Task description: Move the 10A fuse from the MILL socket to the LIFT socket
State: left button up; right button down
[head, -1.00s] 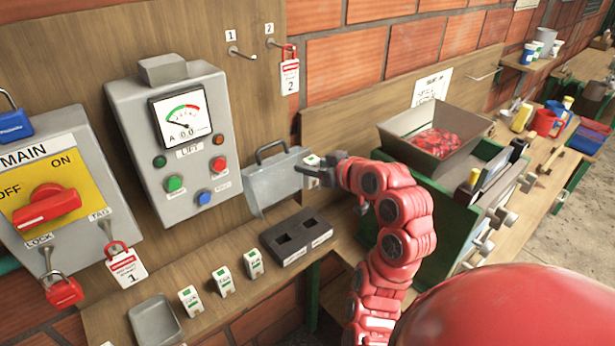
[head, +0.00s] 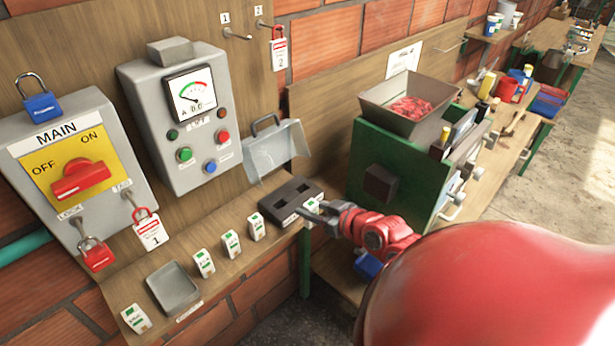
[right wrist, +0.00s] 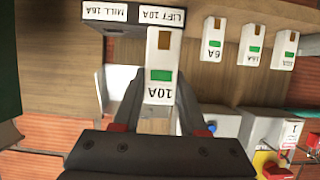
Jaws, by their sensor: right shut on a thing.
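The white 10A fuse (right wrist: 160,75) with a green mark is in my right gripper (right wrist: 160,128), which is shut on it. In the head view the right gripper (head: 322,216) holds the fuse (head: 311,206) at the front right edge of the dark fuse block (head: 285,195). The block has two dark sockets. In the right wrist view its labels read MILL 16A (right wrist: 103,15) and LIFT 10A (right wrist: 161,17). The fuse's far end is right at the LIFT label; I cannot tell whether it touches the block. My left gripper is out of view.
Several other fuses stand on the shelf, including a 6A one (right wrist: 214,40). A grey tray (head: 173,288) lies on the shelf. A clear cover with a dark handle (head: 272,155) stands raised behind the block. The green pulper (head: 385,165) stands to the right.

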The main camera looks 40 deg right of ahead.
jog(key=shift+w+d+f, duration=0.15)
jog(key=shift+w, duration=0.05)
jog(key=w+b, duration=0.1)
jog(key=w, duration=0.2)
jog(key=w+b, duration=0.1)
jog(key=w, duration=0.2)
jog(key=w+a+b, duration=0.1)
jog(key=w+b, duration=0.1)
jog(key=w, duration=0.2)
jog(key=shift+f, duration=0.4)
jog(key=shift+w+b, duration=0.45)
jog(key=shift+w, duration=0.5)
jog(key=shift+w+f+b, duration=0.15)
jog(key=shift+f+b, duration=0.15)
jog(key=shift+b, duration=0.15)
jog(key=shift+r, duration=0.1)
jog(key=shift+f+b, duration=0.55)
jog(key=shift+b, duration=0.15)
dwell(0.4)
jog(key=shift+f+b, duration=0.25)
jog(key=shift+b, duration=0.05)
jog(key=shift+f+b, duration=0.3)
dwell(0.4)
jog(key=shift+f, duration=0.25)
